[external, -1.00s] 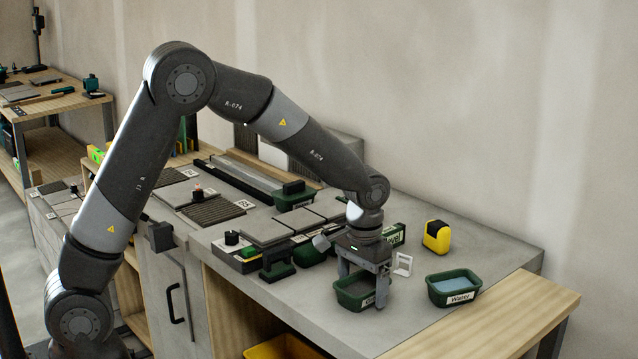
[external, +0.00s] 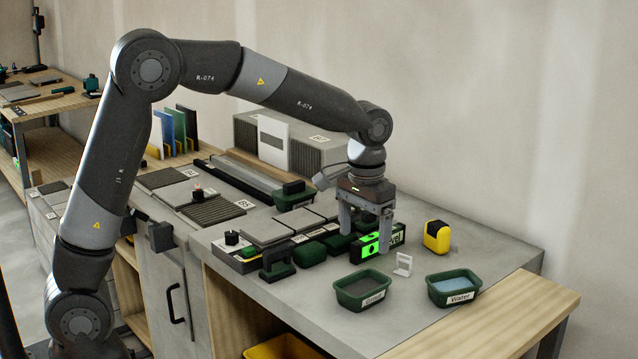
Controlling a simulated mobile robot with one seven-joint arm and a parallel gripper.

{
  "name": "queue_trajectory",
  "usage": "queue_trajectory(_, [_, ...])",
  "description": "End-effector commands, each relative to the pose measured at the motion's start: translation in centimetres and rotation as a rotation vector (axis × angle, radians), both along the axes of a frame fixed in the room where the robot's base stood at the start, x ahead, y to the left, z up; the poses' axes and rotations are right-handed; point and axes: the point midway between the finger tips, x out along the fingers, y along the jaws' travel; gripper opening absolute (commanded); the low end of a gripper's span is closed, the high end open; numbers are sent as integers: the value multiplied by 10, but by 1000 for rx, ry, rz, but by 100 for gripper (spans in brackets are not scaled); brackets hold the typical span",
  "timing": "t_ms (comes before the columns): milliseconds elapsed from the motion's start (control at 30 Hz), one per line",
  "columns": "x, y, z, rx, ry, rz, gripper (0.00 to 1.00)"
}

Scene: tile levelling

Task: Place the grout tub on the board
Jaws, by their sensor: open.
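The grout tub (external: 362,292) is a dark green tub with a white label and grey contents. It stands upright on the grey worktop near its front edge. My gripper (external: 366,238) is open, above and behind the tub in the picture, and apart from it. Nothing shows held between its fingers; part of a green level lies behind them. A pale wooden board (external: 500,317) lies along the right front end of the worktop, and its top looks bare. I cannot tell for certain whether this is the board the task names.
A green water tub (external: 454,290) stands right of the grout tub. A green level (external: 367,247), a small white stand (external: 403,264) and a yellow device (external: 437,236) stand behind. Grey tiles (external: 267,231) and dark green tools crowd the left. The worktop's right back is clear.

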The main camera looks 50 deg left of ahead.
Motion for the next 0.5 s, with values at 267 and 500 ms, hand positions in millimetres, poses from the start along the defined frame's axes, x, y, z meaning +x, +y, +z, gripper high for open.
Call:
queue_trajectory(267, [-32,30,39,-18,-67,4,84])
queue_trajectory(500, [-95,74,80,-35,-177,4,84])
